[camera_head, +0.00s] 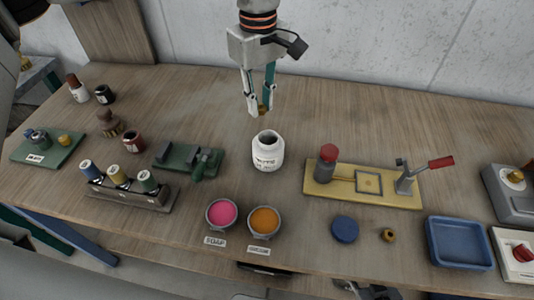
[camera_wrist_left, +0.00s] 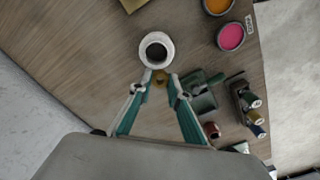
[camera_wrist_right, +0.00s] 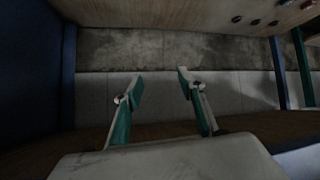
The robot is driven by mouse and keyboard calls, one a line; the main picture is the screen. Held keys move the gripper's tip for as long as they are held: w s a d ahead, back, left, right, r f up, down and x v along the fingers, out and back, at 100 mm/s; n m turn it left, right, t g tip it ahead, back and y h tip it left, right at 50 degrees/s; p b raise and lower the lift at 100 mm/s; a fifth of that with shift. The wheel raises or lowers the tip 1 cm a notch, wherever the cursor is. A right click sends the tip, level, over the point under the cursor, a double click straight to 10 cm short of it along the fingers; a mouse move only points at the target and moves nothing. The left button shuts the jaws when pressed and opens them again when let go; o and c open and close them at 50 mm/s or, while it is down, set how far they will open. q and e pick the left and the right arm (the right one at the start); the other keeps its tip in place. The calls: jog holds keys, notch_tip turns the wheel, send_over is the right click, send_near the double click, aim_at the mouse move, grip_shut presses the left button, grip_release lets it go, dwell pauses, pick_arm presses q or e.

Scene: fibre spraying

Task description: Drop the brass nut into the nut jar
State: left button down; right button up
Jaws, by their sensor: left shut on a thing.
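The nut jar (camera_head: 268,155) is a white, open-topped jar with a dark mouth and a printed label, standing upright mid-table. It also shows in the left wrist view (camera_wrist_left: 144,50). My left gripper (camera_head: 260,108) is shut on the brass nut (camera_head: 262,110), held above the table close to the jar. In the head view the nut appears just above and behind the jar's mouth. In the left wrist view the nut (camera_wrist_left: 160,77) lies between the fingertips, beside the jar's near rim. My right gripper (camera_wrist_right: 158,84) is open and empty in the right wrist view.
A green fixture (camera_head: 186,162) and a spool rack (camera_head: 130,193) stand left of the jar. Pink (camera_head: 222,212) and orange (camera_head: 265,221) bowls sit in front. A yellow board with a lever (camera_head: 320,188), a blue disc (camera_head: 345,229) and a blue tray (camera_head: 459,243) are right.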

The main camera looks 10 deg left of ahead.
pick_arm(q)
jog(key=shift+f+b, duration=1)
jog(key=shift+f, duration=0.5)
jog(key=c, duration=1.8)
grip_release()
jog(key=shift+r, duration=0.1)
notch_tip(320, 180, up, 12)
jog(key=shift+s, duration=0.1)
